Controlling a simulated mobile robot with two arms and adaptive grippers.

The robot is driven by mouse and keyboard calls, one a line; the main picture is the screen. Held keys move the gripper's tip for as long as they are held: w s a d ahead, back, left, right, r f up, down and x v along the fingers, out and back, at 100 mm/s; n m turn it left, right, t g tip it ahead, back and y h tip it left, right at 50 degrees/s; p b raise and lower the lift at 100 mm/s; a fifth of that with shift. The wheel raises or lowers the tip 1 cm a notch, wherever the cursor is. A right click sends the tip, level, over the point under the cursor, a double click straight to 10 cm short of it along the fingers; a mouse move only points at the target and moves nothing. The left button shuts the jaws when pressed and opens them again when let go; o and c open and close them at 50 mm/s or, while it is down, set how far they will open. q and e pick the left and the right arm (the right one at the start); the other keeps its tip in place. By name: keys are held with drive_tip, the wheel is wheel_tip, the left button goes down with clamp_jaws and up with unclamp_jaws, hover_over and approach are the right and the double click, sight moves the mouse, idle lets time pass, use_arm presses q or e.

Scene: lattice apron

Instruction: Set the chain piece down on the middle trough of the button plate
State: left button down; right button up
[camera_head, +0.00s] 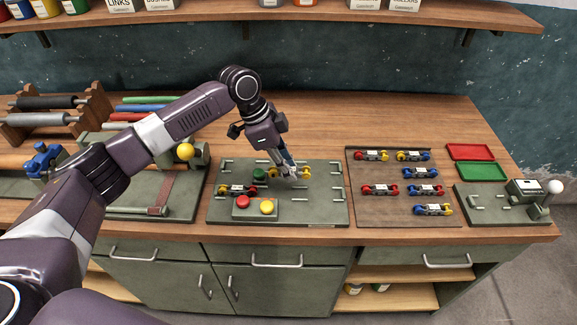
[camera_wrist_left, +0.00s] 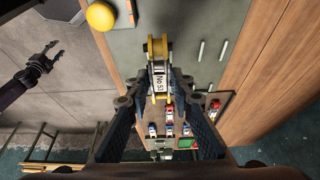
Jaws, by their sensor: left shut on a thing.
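The button plate (camera_head: 322,212) is a grey-green board with pale slots and ridges. My left gripper (camera_head: 289,173) is over its middle, shut on a yellow-ended chain piece (camera_head: 304,173). In the left wrist view this chain piece (camera_wrist_left: 159,68), labelled "No 51", sits between the fingertips of the left gripper (camera_wrist_left: 160,80). I cannot tell whether it touches the plate, and the trough beneath it is hidden. My right gripper (camera_wrist_left: 57,54) shows at the left of the wrist view, open and empty over the floor.
A box on the plate's front carries a red button (camera_head: 243,202) and a yellow button (camera_head: 267,207). A green button (camera_head: 259,174) is left of the gripper. A brown mat (camera_head: 376,212) with several chain pieces lies right of the plate. Red and green trays (camera_head: 471,151) stand beyond.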

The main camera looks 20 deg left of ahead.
use_arm(q)
wheel_tip(320, 180, down, 4)
drive_tip(key=b, duration=0.4)
drive_tip(key=shift+f, duration=1.65)
drive_tip(key=c, duration=1.6)
unclamp_jaws()
drive_tip(key=shift+a, duration=0.1)
